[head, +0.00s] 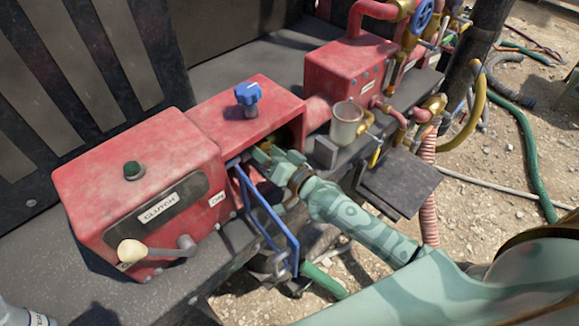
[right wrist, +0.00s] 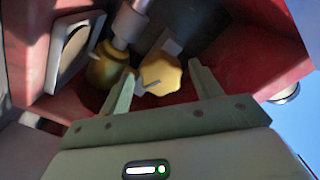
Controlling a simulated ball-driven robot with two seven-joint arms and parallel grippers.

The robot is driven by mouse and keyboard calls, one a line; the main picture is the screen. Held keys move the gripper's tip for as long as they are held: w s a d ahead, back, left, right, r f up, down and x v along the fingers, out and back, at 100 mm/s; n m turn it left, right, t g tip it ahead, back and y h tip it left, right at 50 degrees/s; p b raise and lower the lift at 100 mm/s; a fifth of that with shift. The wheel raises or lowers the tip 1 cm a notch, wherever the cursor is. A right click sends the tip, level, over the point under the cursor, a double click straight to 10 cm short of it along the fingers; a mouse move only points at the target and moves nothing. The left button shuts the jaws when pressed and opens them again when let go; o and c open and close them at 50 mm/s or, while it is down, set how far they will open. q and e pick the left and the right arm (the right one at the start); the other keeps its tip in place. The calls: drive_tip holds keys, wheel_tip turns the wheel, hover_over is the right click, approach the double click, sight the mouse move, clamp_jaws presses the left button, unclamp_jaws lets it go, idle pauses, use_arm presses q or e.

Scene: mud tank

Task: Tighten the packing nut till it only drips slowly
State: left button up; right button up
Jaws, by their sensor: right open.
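My right gripper (head: 268,158) reaches into the open side of the red housing (head: 245,103), past a blue hinged flap (head: 265,222). In the right wrist view its two fingers (right wrist: 160,70) are spread apart and empty. A yellow lobed knob or nut (right wrist: 161,76) shows between and beyond the fingers. A brass rounded fitting (right wrist: 104,68) with a grey shaft sits to its left, close to the left finger. I cannot tell for sure which is the packing nut. No drip or water is visible.
The red clutch box (head: 140,180) with a cream-knobbed lever (head: 132,251) stands at left. A blue knob (head: 247,94) tops the housing. A metal cup (head: 346,122) and a red pump block (head: 345,70) stand to the right. Hoses lie on the gravel (head: 500,200).

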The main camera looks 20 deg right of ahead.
drive_tip(key=b+v, duration=0.1)
drive_tip(key=v, duration=1.3)
drive_tip(key=shift+s, duration=0.35)
drive_tip(key=shift+d, duration=0.1)
drive_tip(key=s+d+f+n+g+h+b, duration=0.2)
drive_tip(key=s+d+f+g, duration=0.15)
drive_tip(key=f, duration=0.95)
drive_tip(key=s+d+f+n+g+h+b, duration=0.1)
drive_tip(key=s+d+f+n+g+b, duration=0.3)
drive_tip(key=f, duration=0.9)
drive_tip(key=s+d+f+g+h+b, duration=0.15)
drive_tip(key=s+f, duration=0.35)
drive_tip(key=f, duration=0.8)
drive_tip(key=s+a+f+n+g+h+b, duration=0.1)
drive_tip(key=s+a+f+g+b, duration=0.1)
drive_tip(key=s+f+b, duration=0.4)
drive_tip(key=s+a+f+g+b, duration=0.2)
drive_tip(key=s+f+g+b, duration=0.3)
drive_tip(key=s+f, duration=1.1)
wheel_tip(320, 180, down, 4)
drive_tip(key=shift+a+f+n+h+b, duration=0.1)
drive_tip(key=shift+a+n+h+b, duration=0.3)
drive_tip(key=shift+b, duration=0.75)
